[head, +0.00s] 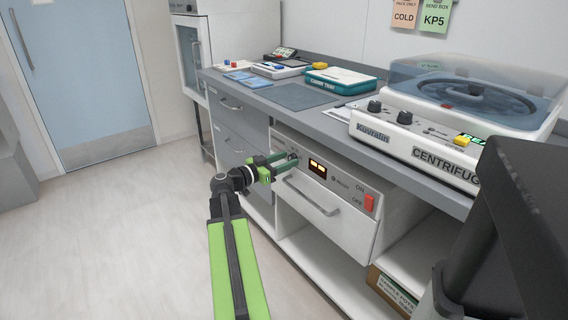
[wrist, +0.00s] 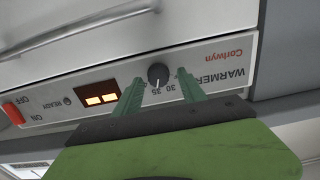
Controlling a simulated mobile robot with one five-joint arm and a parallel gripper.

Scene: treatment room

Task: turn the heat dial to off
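The heat dial (wrist: 158,75) is a small dark round knob on the white front panel of the warmer (wrist: 225,52). The wrist view shows the panel upside down, with "30" and "35" printed beside the dial. A pale mark on the dial appears to face the numbers near 35, but it is small. My gripper (wrist: 160,77) is open, with one green finger on each side of the dial; I cannot tell whether they touch it. In the head view my gripper (head: 290,161) reaches the warmer's panel (head: 345,184) and mostly hides the dial.
A lit orange display (head: 317,167), a ready lamp and a red ON/OFF switch (head: 368,203) share the panel. The drawer handle (head: 311,196) sticks out below. The counter (head: 303,97) overhangs above, holding a centrifuge (head: 450,115). The floor at left is free.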

